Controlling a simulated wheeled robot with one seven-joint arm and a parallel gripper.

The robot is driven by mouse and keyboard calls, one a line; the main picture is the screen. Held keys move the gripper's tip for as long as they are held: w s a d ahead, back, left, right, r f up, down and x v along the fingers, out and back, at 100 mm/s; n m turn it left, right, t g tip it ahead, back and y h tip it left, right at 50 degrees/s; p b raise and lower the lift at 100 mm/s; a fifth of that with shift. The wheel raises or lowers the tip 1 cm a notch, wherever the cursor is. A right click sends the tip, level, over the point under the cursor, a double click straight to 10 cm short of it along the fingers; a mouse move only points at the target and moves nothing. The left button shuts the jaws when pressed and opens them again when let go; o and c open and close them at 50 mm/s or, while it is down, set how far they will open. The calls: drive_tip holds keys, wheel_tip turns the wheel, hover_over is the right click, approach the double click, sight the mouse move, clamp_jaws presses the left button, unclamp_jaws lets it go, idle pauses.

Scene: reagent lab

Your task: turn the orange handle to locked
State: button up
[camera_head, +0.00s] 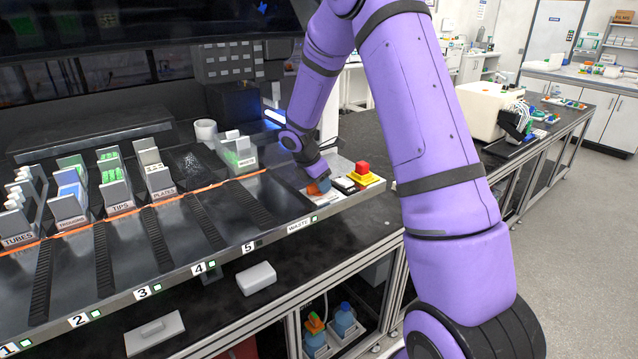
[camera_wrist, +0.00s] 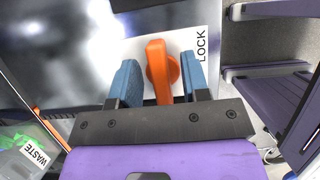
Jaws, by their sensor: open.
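The orange handle (camera_wrist: 157,68) is on a white plate marked LOCK (camera_wrist: 202,44) in the wrist view. Its bar points up and down the picture, with a round orange hub behind it. My gripper (camera_wrist: 157,80) is open, with one blue finger on each side of the bar. Gaps show between the fingers and the bar. In the head view my gripper (camera_head: 319,187) is down at the plate at the right end of the bench machine. There the handle is mostly hidden by the gripper.
A red button on a yellow base (camera_head: 363,174) stands just right of my gripper. Racks marked TUBES, TIPS and PLATES line the deck to the left, with an orange cord (camera_head: 135,207) across it. A bin marked WASTE (camera_wrist: 30,152) is at lower left in the wrist view.

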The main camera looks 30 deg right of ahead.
drive_tip(key=c, duration=0.6)
drive_tip(key=shift+o, duration=0.2)
drive_tip(key=shift+m, duration=0.4)
drive_tip(key=m+g, duration=0.1)
drive_tip(key=m, duration=0.1)
drive_tip(key=shift+m, duration=0.4)
drive_tip(key=m+g, duration=0.1)
drive_tip(key=m, duration=0.2)
drive_tip(key=shift+s+m+g+y, duration=0.15)
drive_tip(key=shift+m+g+y, duration=0.15)
drive_tip(key=shift+m+g, duration=0.1)
drive_tip(key=m, duration=0.2)
drive_tip(key=m+g+y, duration=0.1)
drive_tip(key=m, duration=0.2)
drive_tip(key=shift+a+y, duration=0.15)
drive_tip(key=shift+y, duration=0.15)
drive_tip(key=m+y, duration=0.1)
drive_tip(key=m, duration=0.1)
drive_tip(key=m+g+y, duration=0.1)
drive_tip(key=m, duration=0.2)
drive_tip(key=shift+s+a, duration=0.1)
drive_tip(key=shift+m, duration=0.4)
